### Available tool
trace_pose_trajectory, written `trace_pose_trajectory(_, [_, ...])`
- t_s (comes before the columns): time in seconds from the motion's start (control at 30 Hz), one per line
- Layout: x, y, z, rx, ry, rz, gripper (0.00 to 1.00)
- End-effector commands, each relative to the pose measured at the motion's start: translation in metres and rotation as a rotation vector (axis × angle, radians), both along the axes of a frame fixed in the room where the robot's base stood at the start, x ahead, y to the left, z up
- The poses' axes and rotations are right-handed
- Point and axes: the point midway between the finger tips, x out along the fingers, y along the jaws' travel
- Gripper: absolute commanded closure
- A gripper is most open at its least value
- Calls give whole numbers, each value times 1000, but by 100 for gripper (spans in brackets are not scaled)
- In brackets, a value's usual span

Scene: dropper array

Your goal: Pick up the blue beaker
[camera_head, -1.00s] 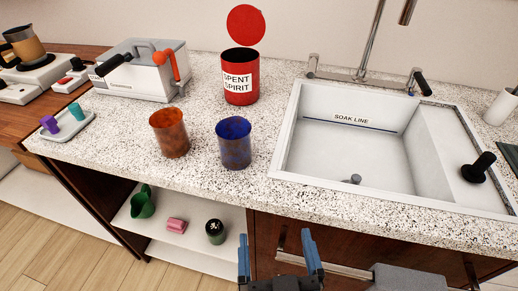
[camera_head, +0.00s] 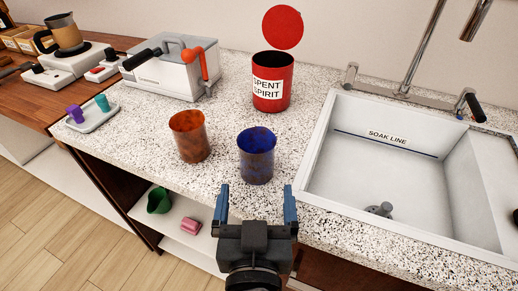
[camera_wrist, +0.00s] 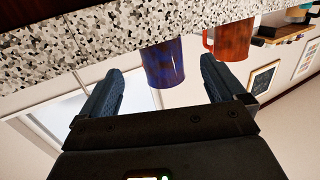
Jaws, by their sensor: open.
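The blue beaker (camera_head: 257,158), blue with brownish blotches, stands upright on the speckled counter, left of the sink. It also shows in the wrist view (camera_wrist: 163,64), where the picture is upside down and the beaker appears beyond and between the fingers. My gripper (camera_head: 256,205) is open and empty, at the counter's front edge, in front of the beaker and apart from it. My gripper also shows in the wrist view (camera_wrist: 160,85), with one finger on each side.
An orange-brown beaker (camera_head: 190,138) stands close to the left of the blue one. A red "SPENT SPIRIT" bin (camera_head: 272,92) is behind. The white sink (camera_head: 370,170) lies to the right. A grey bath unit (camera_head: 172,75) and small tray (camera_head: 93,122) are at left.

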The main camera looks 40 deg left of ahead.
Motion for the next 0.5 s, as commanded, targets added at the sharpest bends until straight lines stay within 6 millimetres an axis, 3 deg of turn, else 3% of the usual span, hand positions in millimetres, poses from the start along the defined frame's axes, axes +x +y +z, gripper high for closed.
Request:
trace_pose_trajectory(0.17, [4,11,4,4,-6,5,3])
trace_pose_trajectory(0.5, [34,29,2,3,-6,3,3])
